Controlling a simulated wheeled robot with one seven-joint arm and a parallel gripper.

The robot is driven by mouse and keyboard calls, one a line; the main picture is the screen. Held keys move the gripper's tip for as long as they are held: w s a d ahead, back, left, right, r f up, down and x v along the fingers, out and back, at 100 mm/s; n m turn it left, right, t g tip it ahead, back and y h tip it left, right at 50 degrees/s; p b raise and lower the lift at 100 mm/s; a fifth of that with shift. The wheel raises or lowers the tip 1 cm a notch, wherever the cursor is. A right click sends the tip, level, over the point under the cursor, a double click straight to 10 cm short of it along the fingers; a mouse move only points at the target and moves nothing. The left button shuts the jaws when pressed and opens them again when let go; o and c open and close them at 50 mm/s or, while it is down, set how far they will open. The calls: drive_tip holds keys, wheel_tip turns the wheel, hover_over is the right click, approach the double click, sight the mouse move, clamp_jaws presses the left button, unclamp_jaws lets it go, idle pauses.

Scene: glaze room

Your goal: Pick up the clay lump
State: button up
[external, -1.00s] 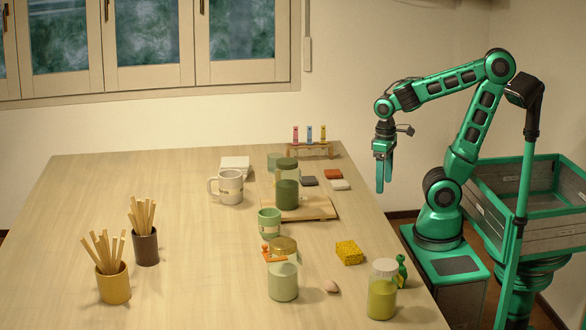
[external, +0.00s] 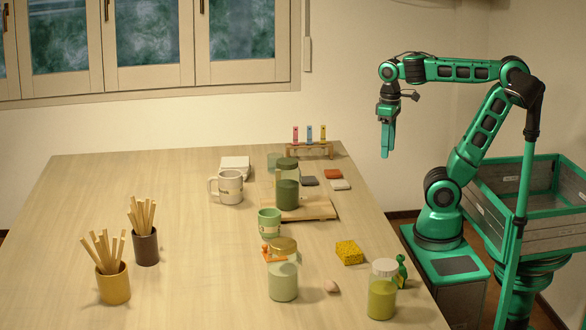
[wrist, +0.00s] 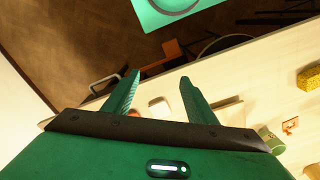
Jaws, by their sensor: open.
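The clay lump (external: 331,286) is a small, pale, pinkish-beige rounded piece. It lies on the table in the external view, between a jar of pale glaze and a jar of yellow-green glaze. I cannot make it out for sure in the wrist view. My gripper (external: 386,155) hangs fingers down, high in the air near the table's right edge, well above and far behind the lump. In the wrist view my gripper (wrist: 158,84) shows two green fingers spread apart with nothing between them.
The pale glaze jar (external: 283,277) and the yellow-green jar (external: 382,298) flank the lump closely. A yellow sponge (external: 349,252) lies behind it, and a small green figure (external: 401,270) stands right. A green cup (external: 269,222) and a wooden board (external: 318,208) lie farther back.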

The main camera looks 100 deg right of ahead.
drive_tip(key=w+a+f+n+t+y, duration=0.1)
drive_tip(key=w+a+n, duration=0.4)
drive_tip(key=w, duration=0.6)
drive_tip(key=w+a+f+n+t, duration=0.1)
drive_tip(key=w+a+n, duration=0.45)
drive_tip(key=w, duration=0.55)
drive_tip(key=w+a+f+n+y, duration=0.15)
drive_tip(key=w+a+n, duration=0.3)
drive_tip(key=a, duration=0.45)
drive_tip(key=w+a+n+y, duration=0.3)
drive_tip(key=w+a, duration=0.3)
drive_tip(key=a, duration=0.3)
drive_tip(key=s+a+r+n+g+y, duration=0.15)
drive_tip(key=a+n+y, duration=0.25)
drive_tip(key=a, duration=0.8)
drive_tip(key=a+r+n+g+y, duration=0.1)
drive_tip(key=a+n+g+y, duration=0.25)
drive_tip(key=a, duration=0.75)
approach(331, 286)
drive_tip(key=shift+s+a+f+n+t, duration=0.3)
drive_tip(key=shift+s+a+f+n, duration=0.05)
drive_tip(key=shift+s+a+f, duration=0.25)
drive_tip(key=shift+a+f, duration=0.1)
drive_tip(key=shift+f, duration=0.35)
drive_tip(key=shift+x, duration=2.3)
drive_tip(key=c, duration=1.2)
